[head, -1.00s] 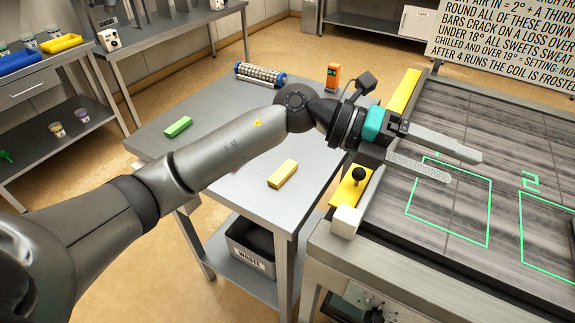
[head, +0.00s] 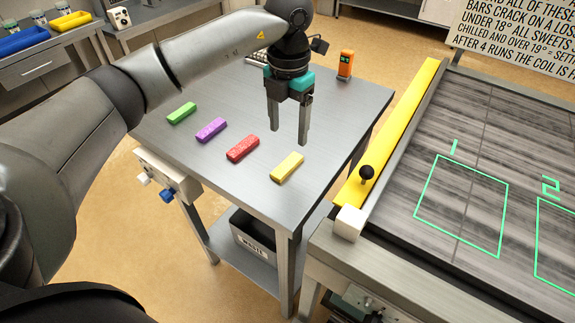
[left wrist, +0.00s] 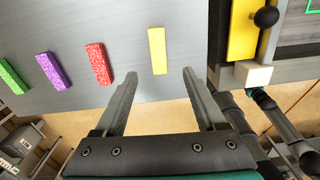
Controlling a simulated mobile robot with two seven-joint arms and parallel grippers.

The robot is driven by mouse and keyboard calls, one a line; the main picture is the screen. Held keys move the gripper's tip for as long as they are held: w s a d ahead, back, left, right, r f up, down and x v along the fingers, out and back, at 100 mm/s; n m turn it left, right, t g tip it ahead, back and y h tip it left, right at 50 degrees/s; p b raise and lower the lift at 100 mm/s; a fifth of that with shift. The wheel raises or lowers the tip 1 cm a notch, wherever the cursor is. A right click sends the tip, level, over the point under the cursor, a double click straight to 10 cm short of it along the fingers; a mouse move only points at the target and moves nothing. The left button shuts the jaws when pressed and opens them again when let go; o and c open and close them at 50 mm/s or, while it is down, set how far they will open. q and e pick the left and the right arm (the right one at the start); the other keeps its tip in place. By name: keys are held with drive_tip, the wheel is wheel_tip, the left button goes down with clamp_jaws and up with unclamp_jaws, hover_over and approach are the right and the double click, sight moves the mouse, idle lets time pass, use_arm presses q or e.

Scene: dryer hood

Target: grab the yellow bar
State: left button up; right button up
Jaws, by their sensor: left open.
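The yellow bar (head: 287,167) lies flat on the grey metal table, nearest its front right side in the head view. My left gripper (head: 288,138) points down above the table, open and empty, a little behind the yellow bar in that view. In the left wrist view the yellow bar (left wrist: 157,50) lies ahead of the open fingertips (left wrist: 160,74), roughly centred between them and apart from both. My right gripper is not in view.
Red (head: 243,149), purple (head: 211,130) and green (head: 181,113) bars lie in a row to the left. An orange device (head: 345,64) stands at the table's back corner. To the right is a machine with a yellow strip (head: 395,130) and black knob (head: 366,172). A waste bin (head: 252,234) sits below.

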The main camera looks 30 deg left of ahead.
sight(287, 165)
use_arm(q)
wheel_tip(287, 165, down, 10)
drive_tip(key=shift+w+a+r, duration=0.1)
drive_tip(key=shift+a, duration=0.05)
clamp_jaws()
idle(0.8)
